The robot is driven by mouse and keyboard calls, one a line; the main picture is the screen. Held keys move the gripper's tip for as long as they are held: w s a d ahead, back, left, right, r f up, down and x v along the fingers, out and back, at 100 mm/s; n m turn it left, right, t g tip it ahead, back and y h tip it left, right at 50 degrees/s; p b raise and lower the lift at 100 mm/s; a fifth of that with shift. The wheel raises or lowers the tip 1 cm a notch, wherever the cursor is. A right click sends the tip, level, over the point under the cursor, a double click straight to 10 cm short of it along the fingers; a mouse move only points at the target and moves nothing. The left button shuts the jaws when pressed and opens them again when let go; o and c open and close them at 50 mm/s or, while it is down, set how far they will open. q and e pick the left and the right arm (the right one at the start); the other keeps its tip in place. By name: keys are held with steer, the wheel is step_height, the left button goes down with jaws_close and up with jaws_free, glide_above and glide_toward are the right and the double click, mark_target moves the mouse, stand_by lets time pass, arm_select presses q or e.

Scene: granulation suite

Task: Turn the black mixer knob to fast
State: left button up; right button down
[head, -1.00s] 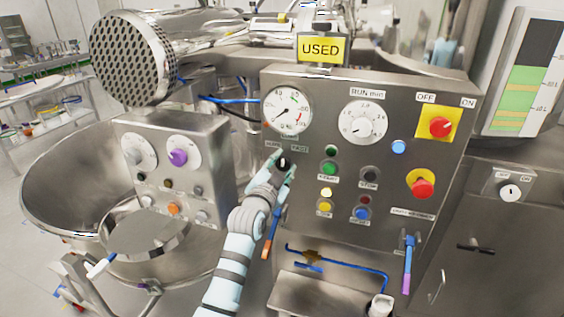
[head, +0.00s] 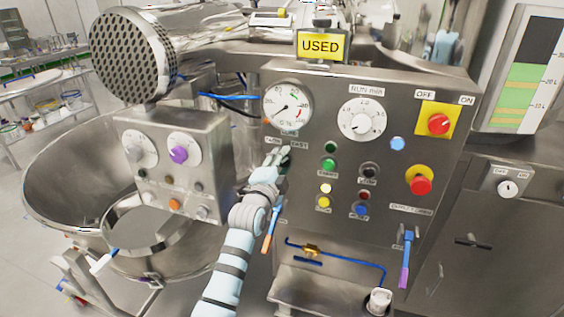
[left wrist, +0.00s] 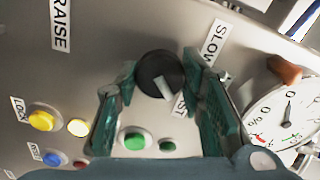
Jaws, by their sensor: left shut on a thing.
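The black mixer knob (left wrist: 158,74) is on the steel control panel. It sits between the two fingers of my left gripper (left wrist: 160,80) in the left wrist view. The gripper is shut on it. The white pointer mark on the knob points towards the partly covered FAST label (left wrist: 180,106). The SLOW label (left wrist: 213,42) is further up and to the right in that view. In the head view my left gripper (head: 277,157) is at the panel just below both labels and hides most of the knob. My right gripper is not in view.
A green button (head: 329,165) and other coloured buttons are close to the right of the gripper. A round gauge (head: 288,104) is above it. A red emergency button (head: 420,185) is further right. A blue-handled item (head: 276,219) hangs below.

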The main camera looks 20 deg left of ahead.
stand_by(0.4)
arm_select(q)
steer(key=o, duration=1.1)
steer(key=shift+d, duration=0.1)
steer(key=shift+o, duration=0.2)
steer(key=shift+s, duration=0.1)
steer(key=s, duration=1.2)
steer(key=shift+a, duration=0.4)
steer(key=shift+w+f, duration=0.1)
